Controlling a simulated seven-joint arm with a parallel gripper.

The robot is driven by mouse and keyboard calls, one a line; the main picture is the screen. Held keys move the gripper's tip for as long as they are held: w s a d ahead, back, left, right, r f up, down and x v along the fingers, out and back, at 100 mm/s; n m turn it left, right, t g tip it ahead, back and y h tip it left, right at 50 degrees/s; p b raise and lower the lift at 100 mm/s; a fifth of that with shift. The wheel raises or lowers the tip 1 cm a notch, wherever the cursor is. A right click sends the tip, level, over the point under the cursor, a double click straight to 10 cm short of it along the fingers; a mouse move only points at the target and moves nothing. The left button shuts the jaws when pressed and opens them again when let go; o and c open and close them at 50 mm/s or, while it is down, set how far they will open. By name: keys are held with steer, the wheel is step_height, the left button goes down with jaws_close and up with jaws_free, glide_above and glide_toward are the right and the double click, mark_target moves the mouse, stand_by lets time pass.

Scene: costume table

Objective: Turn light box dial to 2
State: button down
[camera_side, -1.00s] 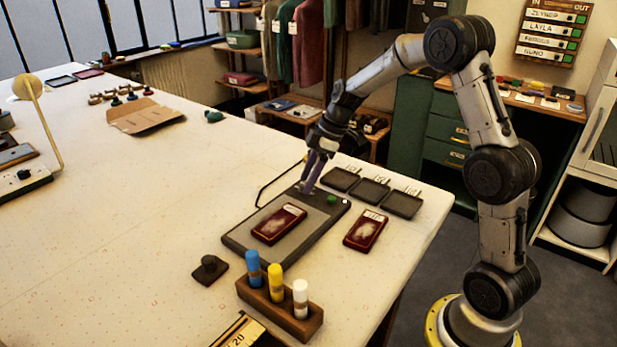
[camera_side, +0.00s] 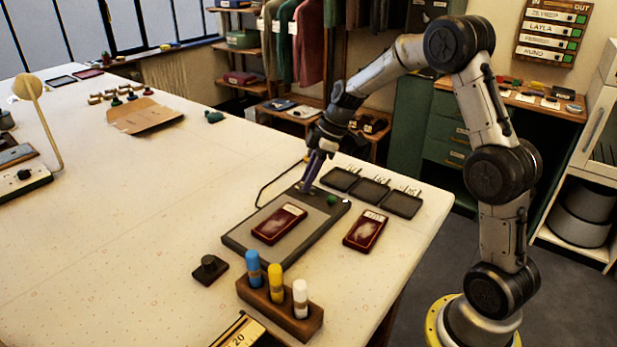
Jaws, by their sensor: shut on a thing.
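The light box (camera_side: 248,243) is a flat dark panel with a grey face, lying on the white table. A dark red framed plate (camera_side: 279,223) lies on its face. My gripper (camera_side: 308,187) points down at the box's far edge strip, its fingers shut at the spot where the dial sits. The dial is hidden between the fingers, and its setting cannot be read. A green button (camera_side: 332,200) shows on the strip just right of the fingers.
A second dark red plate (camera_side: 365,231) lies right of the box. Several black trays (camera_side: 370,191) stand behind it. A wooden holder (camera_side: 262,291) with blue, yellow and white sticks and a black knobbed block (camera_side: 209,267) are in front.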

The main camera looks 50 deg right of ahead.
steer(key=m, duration=0.2)
steer(key=m+h, duration=0.1)
steer(key=m, duration=0.1)
steer(key=m+t+h, duration=0.1)
steer(key=m, duration=0.1)
steer(key=shift+s+a+m, duration=0.15)
steer(key=shift+a+m, duration=0.15)
steer(key=m+h, duration=0.1)
steer(key=m, duration=0.3)
steer(key=m+h, duration=0.1)
steer(key=shift+a+m+h, duration=0.3)
steer(key=shift+m, duration=0.1)
steer(key=m, duration=0.2)
steer(key=m+g+h, duration=0.1)
steer(key=m, duration=0.1)
steer(key=m+h, duration=0.1)
steer(key=m, duration=0.1)
steer(key=shift+w+a+r, duration=0.1)
steer(key=shift+w+a, duration=0.1)
steer(key=shift+w, duration=0.05)
steer(key=shift+w+m+g+h, duration=0.1)
steer(key=shift+m+g+h, duration=0.3)
steer(key=shift+m, duration=0.9)
steer(key=shift+w+m+g+h, duration=0.1)
steer(key=shift+m+g, duration=0.6)
steer(key=shift+m, duration=0.6)
steer(key=shift+a, duration=0.1)
steer(key=c, duration=0.6)
jaws_free()
steer(key=shift+c, duration=0.2)
